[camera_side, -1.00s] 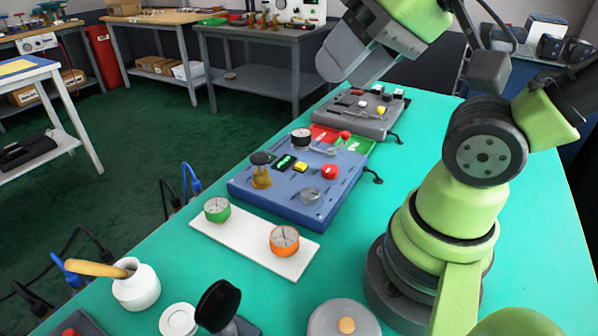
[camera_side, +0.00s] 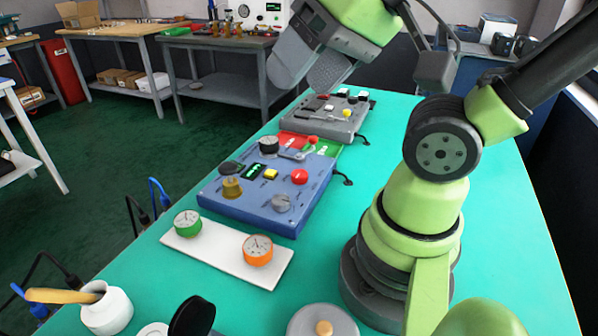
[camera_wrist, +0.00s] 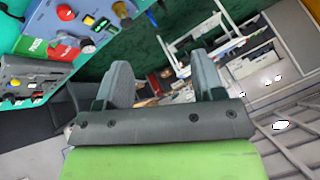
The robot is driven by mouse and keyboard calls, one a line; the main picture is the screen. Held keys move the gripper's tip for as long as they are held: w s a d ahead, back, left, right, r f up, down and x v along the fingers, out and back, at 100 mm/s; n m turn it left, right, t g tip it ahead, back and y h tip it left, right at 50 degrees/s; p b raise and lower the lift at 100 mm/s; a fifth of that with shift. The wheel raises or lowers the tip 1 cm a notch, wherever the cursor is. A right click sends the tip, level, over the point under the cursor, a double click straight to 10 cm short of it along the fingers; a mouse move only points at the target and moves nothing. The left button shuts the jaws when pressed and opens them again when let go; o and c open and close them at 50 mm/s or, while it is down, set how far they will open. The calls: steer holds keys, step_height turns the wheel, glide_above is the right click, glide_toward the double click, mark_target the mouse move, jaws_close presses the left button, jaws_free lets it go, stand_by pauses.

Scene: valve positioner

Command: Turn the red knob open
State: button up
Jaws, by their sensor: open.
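A round red knob (camera_side: 299,177) sits on the right part of the blue panel (camera_side: 255,213), which lies on the green table. A second, smaller red knob (camera_side: 312,140) is at the red and green plate behind the panel. Two red knobs also show at the upper left of the wrist view, one on the blue panel (camera_wrist: 65,12) and one near the plate (camera_wrist: 60,37). My gripper (camera_side: 312,68) is open and empty, high above the table's far end, well away from both knobs. Its two fingers (camera_wrist: 163,80) show apart in the wrist view.
The blue panel also carries a brass knob (camera_side: 232,188), a grey knob (camera_side: 281,203), a yellow button (camera_side: 270,174) and a dark knob (camera_side: 268,144). A grey box (camera_side: 335,118) with switches stands behind. A white plate (camera_side: 222,252) with green and orange gauges lies in front.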

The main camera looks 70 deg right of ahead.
steer(key=w+d+f+m+g+h, duration=0.2)
steer(key=w+d+f+m+g, duration=0.2)
steer(key=w+d+f+m, duration=0.25)
steer(key=m+g, duration=0.3)
steer(key=m, duration=0.2)
glide_above(300, 173)
step_height(300, 173, down, 10)
step_height(300, 173, down, 10)
steer(key=shift+f, duration=0.1)
steer(key=c, duration=0.9)
